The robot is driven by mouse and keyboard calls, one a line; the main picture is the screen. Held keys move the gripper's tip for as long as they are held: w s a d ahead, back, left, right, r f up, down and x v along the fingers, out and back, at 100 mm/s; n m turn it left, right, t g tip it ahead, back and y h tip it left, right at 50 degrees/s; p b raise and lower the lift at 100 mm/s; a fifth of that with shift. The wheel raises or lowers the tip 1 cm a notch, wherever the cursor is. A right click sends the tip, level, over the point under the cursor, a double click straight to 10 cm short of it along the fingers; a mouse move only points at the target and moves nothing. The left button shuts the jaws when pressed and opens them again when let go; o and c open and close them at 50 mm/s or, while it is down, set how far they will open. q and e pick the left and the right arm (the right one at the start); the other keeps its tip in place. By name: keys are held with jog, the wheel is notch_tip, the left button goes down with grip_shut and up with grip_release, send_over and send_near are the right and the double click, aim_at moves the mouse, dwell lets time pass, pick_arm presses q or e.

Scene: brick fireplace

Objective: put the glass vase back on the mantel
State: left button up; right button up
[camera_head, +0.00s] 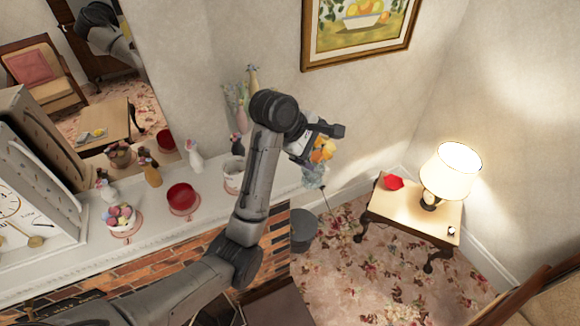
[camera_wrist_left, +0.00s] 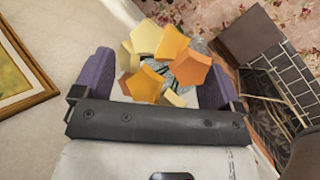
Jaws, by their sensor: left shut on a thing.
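The glass vase (camera_head: 314,176) is clear and bluish, with orange and yellow flowers in it. My left gripper (camera_head: 318,145) is shut on it by the right end of the white mantel (camera_head: 215,203). The vase looks roughly upright, and I cannot tell its height relative to the mantel top. In the left wrist view the flowers (camera_wrist_left: 165,62) show between the purple finger pads of my left gripper (camera_wrist_left: 155,82) and hide most of the glass. My right gripper is not in view.
A mirror (camera_head: 75,60) is behind. A framed picture (camera_head: 310,50) hangs above right. A lamp table (camera_head: 405,212) stands at right.

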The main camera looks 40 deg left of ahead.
pick_arm(q)
jog(key=r+n, duration=0.1)
jog(key=w+a+r+n+y, duration=0.1)
jog(key=r+n+y, duration=0.1)
jog(key=shift+w+a+r+n+t, duration=0.15)
jog(key=shift+w+a+n+t, duration=0.15)
jog(key=shift+n+t, duration=0.1)
jog(key=shift+a+r, duration=0.1)
jog(key=shift+r, duration=0.05)
jog(key=shift+w+a+n+y, duration=0.15)
jog(key=shift+a+n+y, duration=0.05)
jog(key=shift+n+y, duration=0.2)
jog(key=w+a+f+p, duration=0.4)
jog(key=a+f+p, duration=0.1)
jog(key=a+f, duration=0.5)
jog(key=shift+w+a+f, duration=0.25)
jog(key=shift+f, duration=0.15)
jog(key=o, duration=0.8)
jog(key=shift+f, duration=0.15)
